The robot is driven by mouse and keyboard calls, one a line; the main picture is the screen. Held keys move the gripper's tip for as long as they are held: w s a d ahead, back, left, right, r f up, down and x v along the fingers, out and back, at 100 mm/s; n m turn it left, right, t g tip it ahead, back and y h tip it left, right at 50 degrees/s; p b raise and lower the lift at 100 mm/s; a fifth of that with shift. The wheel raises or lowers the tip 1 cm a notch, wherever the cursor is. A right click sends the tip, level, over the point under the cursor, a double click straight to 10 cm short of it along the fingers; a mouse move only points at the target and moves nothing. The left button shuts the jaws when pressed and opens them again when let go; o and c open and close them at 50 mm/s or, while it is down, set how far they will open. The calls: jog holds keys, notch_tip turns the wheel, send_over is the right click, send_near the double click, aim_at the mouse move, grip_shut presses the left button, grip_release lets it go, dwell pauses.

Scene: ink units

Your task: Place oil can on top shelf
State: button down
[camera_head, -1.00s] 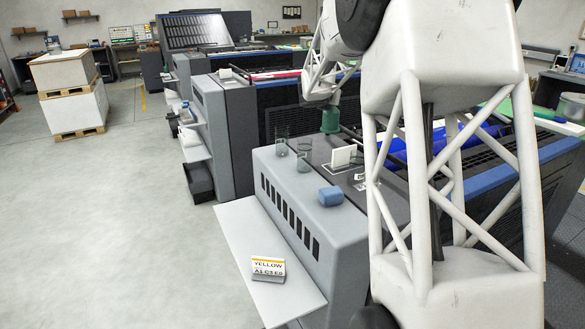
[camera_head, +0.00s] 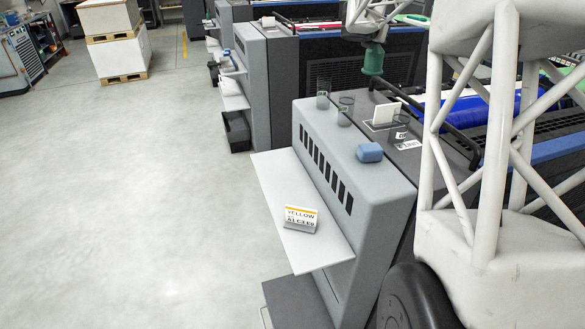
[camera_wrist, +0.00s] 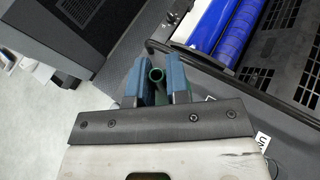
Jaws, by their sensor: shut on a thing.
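My gripper (camera_wrist: 157,72) is shut on the green oil can (camera_wrist: 158,77). In the wrist view the can's round green top shows between the two blue fingers; its lower part is mostly hidden. In the head view the green can (camera_head: 373,60) hangs under the end of my arm, behind the machine's top with the glasses; I cannot tell its height above the surface. A pale upper shelf (camera_head: 283,178) juts from the grey machine's side, with a darker lower shelf (camera_head: 297,303) beneath it. A white block labelled YELLOW (camera_head: 300,219) sits on the upper shelf.
Blue rollers (camera_wrist: 225,30) and a dark rail (camera_head: 440,120) are nearby. The upper shelf is mostly bare around the block. Open floor lies left.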

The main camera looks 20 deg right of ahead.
jog(key=s+a+n+t, duration=0.1)
jog(key=s+a, duration=0.3)
jog(key=a, duration=0.8)
jog(key=s+a+y, duration=0.1)
jog(key=s+a, duration=0.3)
jog(key=a, duration=0.7)
jog(key=s+a+n+t, duration=0.1)
jog(key=s+a, duration=0.3)
jog(key=a, duration=0.8)
notch_tip(320, 180, down, 32)
jog(key=shift+d, duration=0.25)
jog(key=shift+w+f, duration=0.1)
jog(key=shift+w, duration=0.05)
jog(key=w+d+f, duration=0.1)
jog(key=w, duration=1.4)
jog(key=shift+d+f, duration=0.2)
jog(key=shift+w, duration=0.1)
